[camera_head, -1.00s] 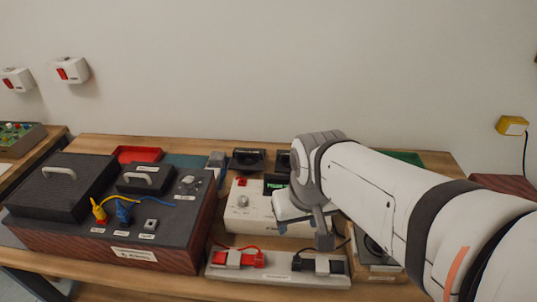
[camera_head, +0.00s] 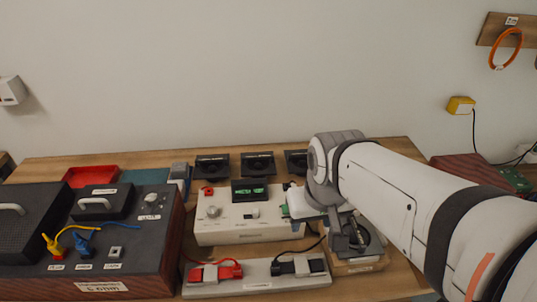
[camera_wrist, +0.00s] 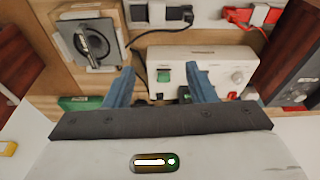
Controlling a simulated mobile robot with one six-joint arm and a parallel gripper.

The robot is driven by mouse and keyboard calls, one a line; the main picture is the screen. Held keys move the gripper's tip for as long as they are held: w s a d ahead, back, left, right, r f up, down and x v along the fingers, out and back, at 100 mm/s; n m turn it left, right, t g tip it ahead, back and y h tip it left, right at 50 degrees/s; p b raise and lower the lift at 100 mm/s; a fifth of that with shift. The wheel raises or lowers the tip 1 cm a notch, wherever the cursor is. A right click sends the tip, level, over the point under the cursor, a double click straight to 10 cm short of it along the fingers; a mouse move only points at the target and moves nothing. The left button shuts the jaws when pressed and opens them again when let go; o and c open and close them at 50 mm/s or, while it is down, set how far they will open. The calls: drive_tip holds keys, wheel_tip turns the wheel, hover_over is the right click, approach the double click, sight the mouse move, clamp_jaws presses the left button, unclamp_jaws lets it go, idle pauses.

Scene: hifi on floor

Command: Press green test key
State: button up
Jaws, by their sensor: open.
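The green test key (camera_wrist: 163,74) is a small green rocker-like key on the top of a white instrument (camera_wrist: 208,60). In the head view a green sliver of it (camera_head: 285,210) shows at the instrument's right end, partly hidden by my arm. The instrument (camera_head: 240,232) has a knob, a red button and a lit green display (camera_head: 250,191). My gripper (camera_wrist: 160,72) is open, with two blue-grey fingers apart and nothing between them. In the wrist view the key appears between the fingertips; I cannot tell the height gap. In the head view my gripper (camera_head: 338,230) hangs right of the instrument.
A tray with red and black clamps (camera_head: 258,282) lies in front of the instrument. A round-dial fixture (camera_wrist: 92,42) stands beside it. A large dark box with cables (camera_head: 90,235) is at left. Several black meters (camera_head: 257,163) stand behind.

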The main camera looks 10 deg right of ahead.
drive_tip(key=shift+w, duration=0.1)
drive_tip(key=shift+c, duration=0.5)
clamp_jaws()
drive_tip(key=shift+d, duration=0.1)
idle(1.1)
